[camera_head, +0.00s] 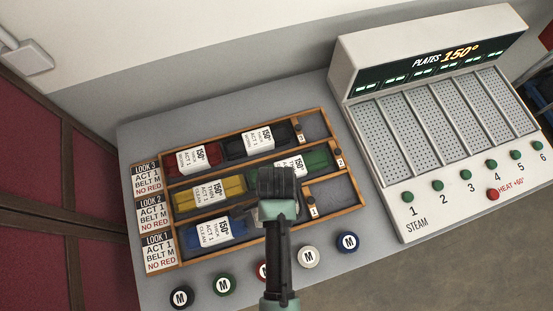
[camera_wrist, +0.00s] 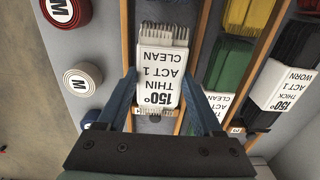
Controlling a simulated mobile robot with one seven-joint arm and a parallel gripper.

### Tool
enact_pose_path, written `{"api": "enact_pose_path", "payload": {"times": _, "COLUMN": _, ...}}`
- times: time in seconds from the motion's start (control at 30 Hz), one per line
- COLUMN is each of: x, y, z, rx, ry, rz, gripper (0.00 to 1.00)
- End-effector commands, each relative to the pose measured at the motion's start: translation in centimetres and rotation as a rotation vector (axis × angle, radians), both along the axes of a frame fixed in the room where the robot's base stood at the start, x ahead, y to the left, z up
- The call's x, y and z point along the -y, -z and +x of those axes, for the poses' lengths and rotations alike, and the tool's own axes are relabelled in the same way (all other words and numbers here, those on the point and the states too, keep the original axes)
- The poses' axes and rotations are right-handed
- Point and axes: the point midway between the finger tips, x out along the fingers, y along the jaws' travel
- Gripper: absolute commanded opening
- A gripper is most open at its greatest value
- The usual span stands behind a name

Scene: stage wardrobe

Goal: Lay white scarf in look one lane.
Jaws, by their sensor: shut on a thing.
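The white scarf (camera_wrist: 163,75) has a paper band reading 150°, THIN, ACT 1, CLEAN and pale fringe at its end. My gripper (camera_wrist: 160,88) is shut on it, with one blue finger on each side.
Yellow (camera_head: 187,203) and green (camera_head: 318,160) scarves lie in the middle lane; red (camera_head: 182,162) and black (camera_head: 240,146) in the far lane. Several rolled belts, including a white one (camera_head: 308,257), line the front. A steam plate unit (camera_head: 440,130) stands right.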

Motion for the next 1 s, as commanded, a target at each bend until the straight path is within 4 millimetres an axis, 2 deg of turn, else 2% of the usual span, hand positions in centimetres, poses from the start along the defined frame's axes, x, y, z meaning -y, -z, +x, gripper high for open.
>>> {"api": "enact_pose_path", "payload": {"times": 0.1, "x": 0.0, "y": 1.8, "z": -0.1, "rx": -0.003, "ry": -0.001, "rz": 0.000, "gripper": 0.13}}
{"api": "enact_pose_path", "payload": {"times": 0.23, "x": 0.0, "y": 3.2, "z": -0.1, "rx": -0.002, "ry": -0.001, "rz": 0.000, "gripper": 0.13}}
{"api": "enact_pose_path", "payload": {"times": 0.63, "x": 0.0, "y": 3.8, "z": 0.0, "rx": -0.001, "ry": -0.001, "rz": 0.000, "gripper": 0.13}}
{"api": "enact_pose_path", "payload": {"times": 0.67, "x": 0.0, "y": 3.8, "z": 0.0, "rx": -0.001, "ry": -0.001, "rz": 0.000, "gripper": 0.69}}
{"api": "enact_pose_path", "payload": {"times": 0.7, "x": 0.0, "y": 3.7, "z": 0.0, "rx": -0.001, "ry": -0.001, "rz": 0.000, "gripper": 0.77}}
{"api": "enact_pose_path", "payload": {"times": 0.73, "x": 0.0, "y": 3.7, "z": 0.0, "rx": -0.001, "ry": -0.001, "rz": 0.000, "gripper": 0.80}}
{"api": "enact_pose_path", "payload": {"times": 1.0, "x": 0.0, "y": 3.6, "z": 0.0, "rx": -0.001, "ry": -0.001, "rz": 0.000, "gripper": 0.80}}
